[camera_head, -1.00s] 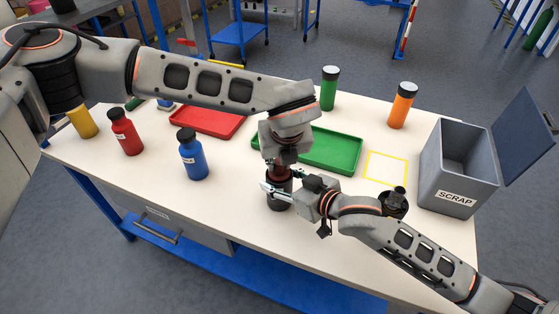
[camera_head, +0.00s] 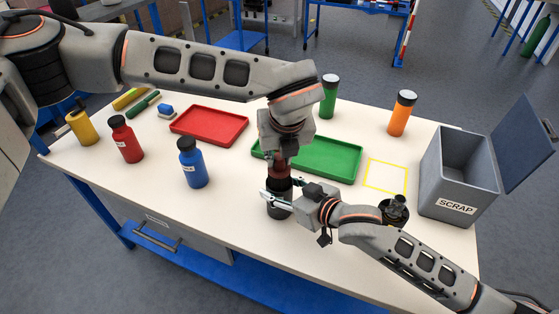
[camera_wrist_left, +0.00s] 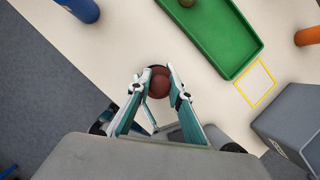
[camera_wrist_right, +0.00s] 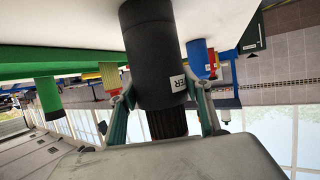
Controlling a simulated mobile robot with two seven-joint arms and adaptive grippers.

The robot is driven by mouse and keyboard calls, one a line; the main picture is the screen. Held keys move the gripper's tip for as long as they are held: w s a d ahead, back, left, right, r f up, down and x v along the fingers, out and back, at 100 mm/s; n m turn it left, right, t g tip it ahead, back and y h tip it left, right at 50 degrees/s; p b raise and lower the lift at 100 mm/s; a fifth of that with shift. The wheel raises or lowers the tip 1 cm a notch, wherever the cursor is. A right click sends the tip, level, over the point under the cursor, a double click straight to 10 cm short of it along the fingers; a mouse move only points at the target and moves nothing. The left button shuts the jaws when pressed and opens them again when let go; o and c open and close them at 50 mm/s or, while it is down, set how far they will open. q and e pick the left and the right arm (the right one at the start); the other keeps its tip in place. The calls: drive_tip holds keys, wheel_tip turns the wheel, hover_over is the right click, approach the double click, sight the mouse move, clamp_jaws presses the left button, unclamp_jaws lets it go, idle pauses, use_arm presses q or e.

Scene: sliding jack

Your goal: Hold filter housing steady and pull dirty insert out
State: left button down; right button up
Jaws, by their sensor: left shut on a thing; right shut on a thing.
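The filter housing (camera_head: 279,211) is a dark grey upright cylinder near the table's front edge. In the right wrist view the housing (camera_wrist_right: 152,55) has a white label, and a dark ribbed part of the insert (camera_wrist_right: 166,123) shows beyond its mouth. The brown-red dirty insert (camera_head: 281,172) sticks up from the housing; its lower end is hidden inside. My left gripper (camera_head: 281,157) is shut on the insert's round brown top (camera_wrist_left: 158,82) from above. My right gripper (camera_head: 279,190) is shut around the housing from the right side.
A grey scrap bin (camera_head: 455,185) with its lid open stands at the right. Behind the housing are a green tray (camera_head: 330,160) and a yellow outline (camera_head: 387,175). A dark round item (camera_head: 395,210) sits by my right arm. Red (camera_head: 127,140) and blue (camera_head: 193,165) bottles stand left.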

use_arm(q)
drive_tip(key=shift+r, duration=3.75)
use_arm(e)
drive_tip(key=o, duration=1.3)
drive_tip(key=v, duration=1.2)
drive_tip(key=shift+r, duration=0.1)
use_arm(q)
drive_tip(key=shift+s+f, duration=0.1)
use_arm(e)
drive_tip(key=shift+s+a, duration=0.1)
